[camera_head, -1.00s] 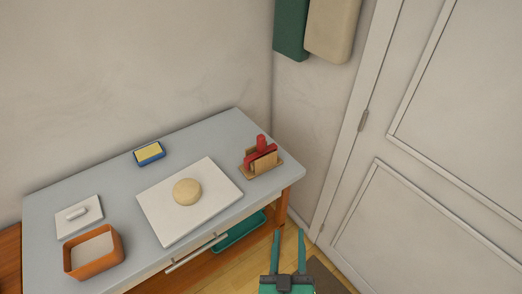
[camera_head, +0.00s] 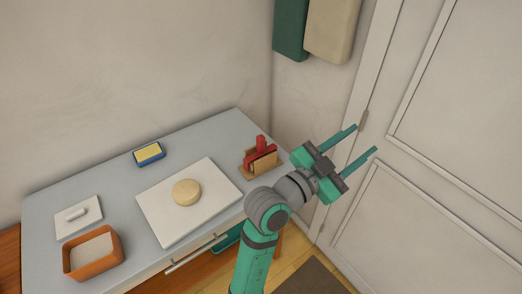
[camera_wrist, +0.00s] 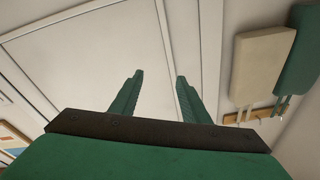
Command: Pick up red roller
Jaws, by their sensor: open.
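The red roller (camera_head: 261,144) stands in a small wooden rack (camera_head: 247,171) at the right end of the grey table, in the head view. Part of it is hidden by the rack's tan slats. My gripper (camera_head: 365,140) is open and empty, raised to the right of the rack, its fingers pointing up and right towards the door. In the wrist view my gripper (camera_wrist: 158,82) shows two green fingers apart with nothing between them. The roller is not in the wrist view.
On the table (camera_head: 110,180) are a white board (camera_head: 160,212) with a round dough piece (camera_head: 187,193), a blue-yellow sponge (camera_head: 149,154), an orange box (camera_head: 118,250) and a small white tray (camera_head: 85,228). A door (camera_head: 440,190) is close on the right. Cloths (camera_head: 330,30) hang on the wall.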

